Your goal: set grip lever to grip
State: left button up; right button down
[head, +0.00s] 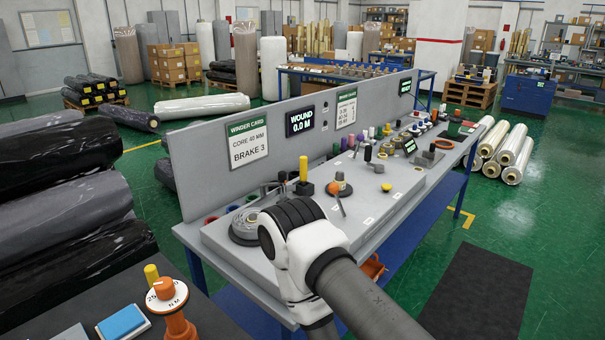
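A grey winder bench (385,205) with a raised panel stands in the middle of the head view. On its top is an orange-based knob with a thin metal lever (342,203) pointing toward the front. I cannot tell which fitting is the grip lever, and no grip marking is readable. My arm comes in from the lower right and its black and white joint covers part of the bench's front left. Neither gripper shows.
The winder card (248,138) reads core 40 mm, brake 3; a display (300,120) reads wound 0.0 M. Small spools and knobs crowd the bench's far end. A dark table with an orange dial (165,290) and blue block (123,322) is lower left.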

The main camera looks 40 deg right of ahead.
aim_at(334, 188)
jog(key=i+l+u, duration=0.2)
jog(key=l, duration=1.6)
jog(key=l+u, duration=0.2)
jog(key=l, duration=1.6)
jog(key=i, duration=0.05)
